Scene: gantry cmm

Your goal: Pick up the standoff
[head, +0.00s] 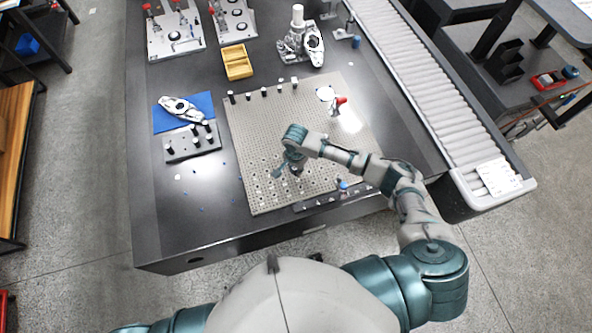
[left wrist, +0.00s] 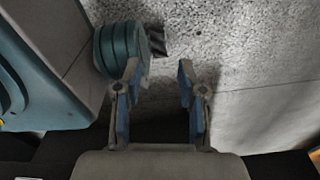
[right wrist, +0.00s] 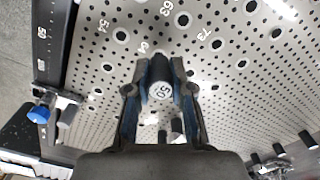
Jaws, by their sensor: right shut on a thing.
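A dark cylindrical standoff with a white end marked 50 sits between the fingers of my right gripper (right wrist: 160,90) in the right wrist view; its end label (right wrist: 162,91) faces the camera. The fingers are shut on it. In the head view my right gripper (head: 289,168) is over the front part of the perforated plate (head: 290,125), and the held standoff is too small to make out clearly. I cannot tell whether the standoff touches the plate. My left gripper (left wrist: 155,95) is open and empty in the left wrist view, above the speckled floor.
Several dark standoffs (head: 264,92) line the plate's back edge. A grey block (head: 180,146) with dark posts stands left of the plate, by a blue mat (head: 199,103). A yellow tray (head: 237,62) and a metal fixture (head: 298,40) are behind. A roller conveyor (head: 420,75) runs along the right.

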